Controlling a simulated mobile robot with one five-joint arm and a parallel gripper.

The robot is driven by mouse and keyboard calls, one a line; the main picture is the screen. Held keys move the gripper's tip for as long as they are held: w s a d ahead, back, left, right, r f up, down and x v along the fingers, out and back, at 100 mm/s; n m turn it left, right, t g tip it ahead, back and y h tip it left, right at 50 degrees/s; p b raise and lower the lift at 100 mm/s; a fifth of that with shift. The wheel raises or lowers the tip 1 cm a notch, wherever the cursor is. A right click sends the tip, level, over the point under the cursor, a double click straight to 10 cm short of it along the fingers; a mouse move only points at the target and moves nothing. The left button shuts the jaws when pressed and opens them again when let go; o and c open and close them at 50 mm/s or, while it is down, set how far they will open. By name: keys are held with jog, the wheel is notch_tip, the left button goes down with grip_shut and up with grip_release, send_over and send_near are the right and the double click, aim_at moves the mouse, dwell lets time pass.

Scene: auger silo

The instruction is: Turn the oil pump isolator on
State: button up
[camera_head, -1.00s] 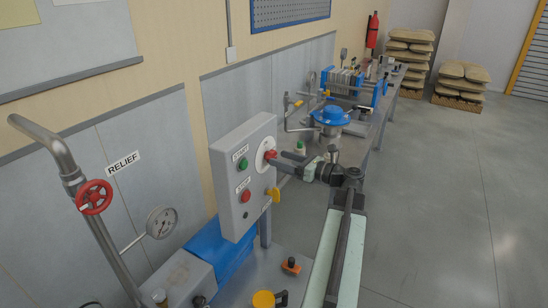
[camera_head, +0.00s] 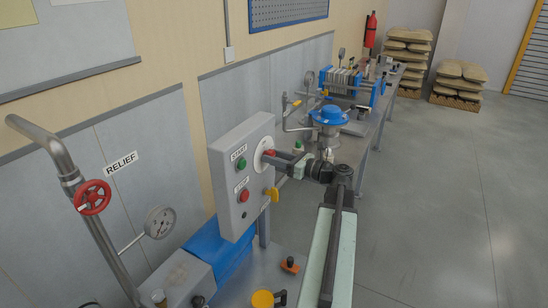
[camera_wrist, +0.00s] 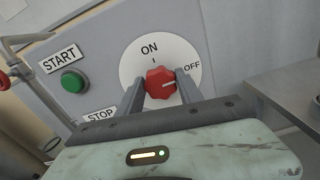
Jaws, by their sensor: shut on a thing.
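The oil pump isolator is a red rotary knob (camera_wrist: 160,83) on a round white plate (camera_wrist: 140,58) marked ON at the top and OFF to the right. The knob's white mark points right, toward OFF. In the head view the knob (camera_head: 269,154) shows at the upper right of the grey control box (camera_head: 237,206). My gripper (camera_wrist: 160,90) is shut on the knob, one finger on each side of it. In the head view my gripper (camera_head: 276,158) reaches the box from the right and hides part of the knob.
A green START button (camera_head: 241,163) and red STOP button (camera_head: 244,196) sit left of the knob. A blue-topped vessel (camera_head: 329,115) stands behind. Open floor (camera_head: 450,200) lies to the right.

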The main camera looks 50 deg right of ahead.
jog(key=shift+s+a+f+n, duration=0.1)
jog(key=shift+n, duration=4.2)
jog(key=shift+a+f+n, duration=0.1)
jog(key=shift+n, duration=4.5)
jog(key=o, duration=1.4)
jog(key=v, duration=0.8)
